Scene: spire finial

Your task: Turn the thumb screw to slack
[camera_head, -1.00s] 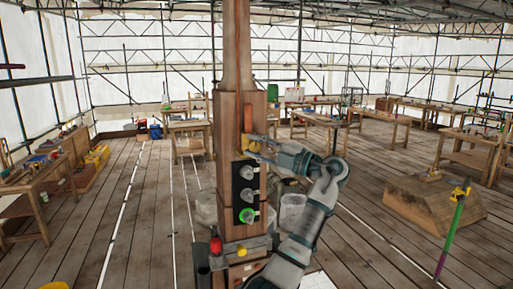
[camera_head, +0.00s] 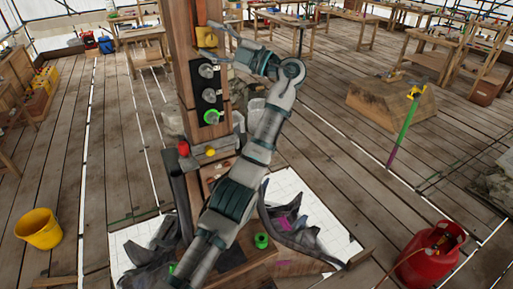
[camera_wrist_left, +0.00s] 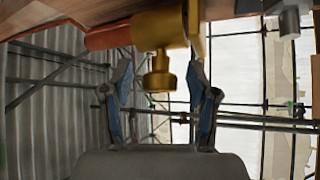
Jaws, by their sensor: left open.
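A brass fitting (camera_head: 207,38) is on the front of the wooden post (camera_head: 184,62), high in the head view. In the left wrist view a round brass knob (camera_wrist_left: 159,80) hangs from the brass body (camera_wrist_left: 160,30); it looks like the thumb screw. My left gripper (camera_wrist_left: 161,68) is open, with one finger on each side of the knob. Gaps show between fingers and knob, so it is not gripped. In the head view the left gripper (camera_head: 228,42) is small beside the brass fitting. My right gripper is not in view.
A black panel with grey knobs and a green-ringed knob (camera_head: 211,116) is below the fitting. A red knob (camera_head: 183,148) and a yellow knob (camera_head: 210,152) sit lower. A yellow bucket (camera_head: 38,229) and a red gas cylinder (camera_head: 432,255) stand on the floor.

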